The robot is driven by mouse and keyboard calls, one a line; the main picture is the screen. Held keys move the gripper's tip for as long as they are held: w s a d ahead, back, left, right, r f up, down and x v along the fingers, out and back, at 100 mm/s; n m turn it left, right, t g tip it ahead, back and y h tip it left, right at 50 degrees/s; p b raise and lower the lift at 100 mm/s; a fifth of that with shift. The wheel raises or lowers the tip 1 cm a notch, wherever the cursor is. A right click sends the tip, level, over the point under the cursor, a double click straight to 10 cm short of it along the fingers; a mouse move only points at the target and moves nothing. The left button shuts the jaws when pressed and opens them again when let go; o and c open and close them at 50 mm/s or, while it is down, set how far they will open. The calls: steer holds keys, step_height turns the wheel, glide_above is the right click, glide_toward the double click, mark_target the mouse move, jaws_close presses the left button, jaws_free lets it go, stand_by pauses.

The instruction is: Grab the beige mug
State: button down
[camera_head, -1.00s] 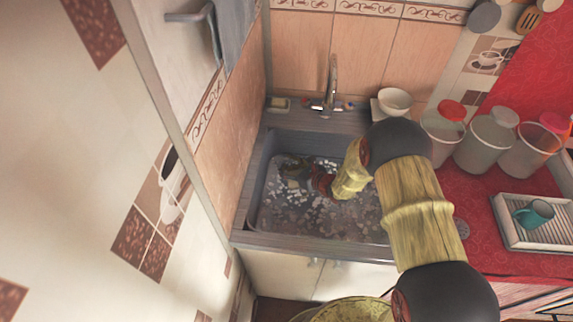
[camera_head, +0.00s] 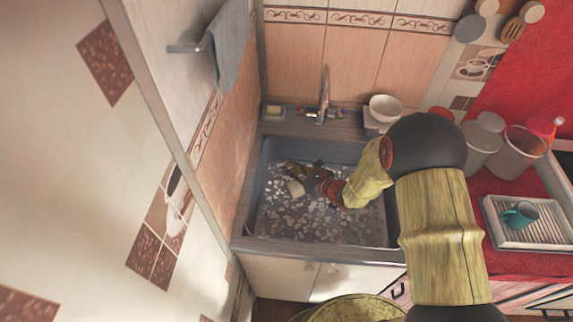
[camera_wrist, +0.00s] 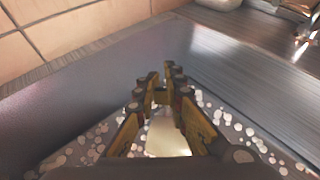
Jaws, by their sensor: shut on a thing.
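The beige mug (camera_head: 296,188) is in the sink, partly hidden by my gripper (camera_head: 299,172). In the wrist view the pale mug (camera_wrist: 166,138) shows between the two fingers of my gripper (camera_wrist: 167,92), which is shut on it. Its handle and full outline cannot be made out. My gripper is down inside the sink basin, near its left side, with the arm reaching in from the right.
The grey sink (camera_head: 385,225) has pale round spots on its floor. A faucet (camera_head: 324,95) stands behind it, with white bowls (camera_head: 385,106) to the right. A teal mug (camera_head: 519,214) sits on a white drying rack (camera_head: 500,240). Clear containers (camera_head: 483,145) stand on the red counter.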

steer(key=s+d+r+p, duration=0.2)
steer(key=s+r, duration=0.1)
steer(key=s, duration=0.3)
steer(key=shift+s+d, duration=0.2)
steer(key=shift+s, duration=0.15)
steer(key=shift+s+r, duration=0.1)
steer(key=shift+r, duration=0.05)
stand_by(0.3)
steer(key=c, duration=0.6)
jaws_free()
steer(key=shift+o, duration=0.4)
